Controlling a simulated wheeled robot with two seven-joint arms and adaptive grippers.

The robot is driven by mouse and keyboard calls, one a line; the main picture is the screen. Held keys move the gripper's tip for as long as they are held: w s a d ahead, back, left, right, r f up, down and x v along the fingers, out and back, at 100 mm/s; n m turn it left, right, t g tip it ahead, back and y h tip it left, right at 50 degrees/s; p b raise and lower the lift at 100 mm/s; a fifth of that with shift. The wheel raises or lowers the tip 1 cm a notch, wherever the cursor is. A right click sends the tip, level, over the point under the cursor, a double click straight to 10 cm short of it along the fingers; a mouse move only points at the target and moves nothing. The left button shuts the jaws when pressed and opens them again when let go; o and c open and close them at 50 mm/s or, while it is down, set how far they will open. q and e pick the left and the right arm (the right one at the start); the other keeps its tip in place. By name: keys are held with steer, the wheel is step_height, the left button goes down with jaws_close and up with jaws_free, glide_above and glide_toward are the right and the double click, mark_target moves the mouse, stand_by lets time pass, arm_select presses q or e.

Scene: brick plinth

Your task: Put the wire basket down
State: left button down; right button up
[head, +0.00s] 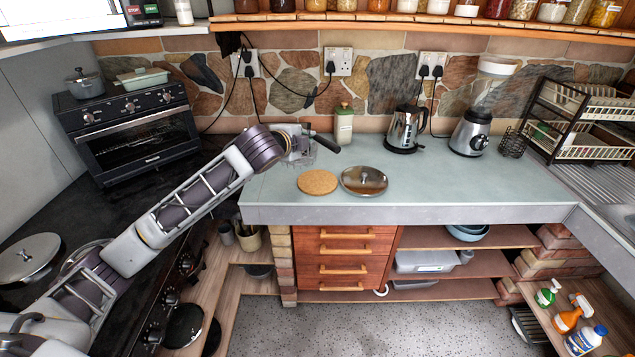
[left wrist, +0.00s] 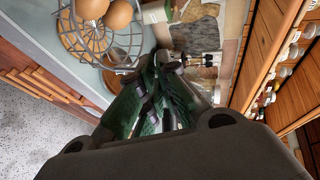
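The wire basket (left wrist: 124,42) with brown eggs (left wrist: 118,14) in it is at the upper left of the left wrist view. Its near wires run up to the fingertips of my left gripper (left wrist: 160,68), which look closed on its rim; the contact itself is partly hidden. In the head view my left gripper (head: 312,140) is over the back left part of the worktop (head: 440,190). Only a few thin wires of the basket (head: 303,157) show there, just below the gripper. I cannot tell whether the basket touches the worktop. My right gripper is out of view.
A round cork mat (head: 318,182) and a steel lid (head: 364,181) lie in front of the gripper. A kettle (head: 404,130) and a blender (head: 470,130) are farther right. The worktop's front right is clear.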

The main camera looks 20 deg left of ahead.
mark_target(308, 156)
arm_select(q)
steer(key=shift+m+h, duration=0.4)
steer(key=f, duration=0.3)
steer(key=d+f, duration=0.1)
steer(key=f, duration=0.2)
steer(key=shift+d, duration=0.1)
steer(key=shift+s+d+f+m+h, duration=0.15)
steer(key=shift+f+h, duration=0.05)
steer(key=shift+f, duration=0.2)
steer(key=shift+s+d+f+m+h, duration=0.15)
steer(key=shift+f+h, duration=0.05)
steer(key=shift+f, duration=0.35)
steer(key=shift+s, duration=0.1)
steer(key=shift+m, duration=0.3)
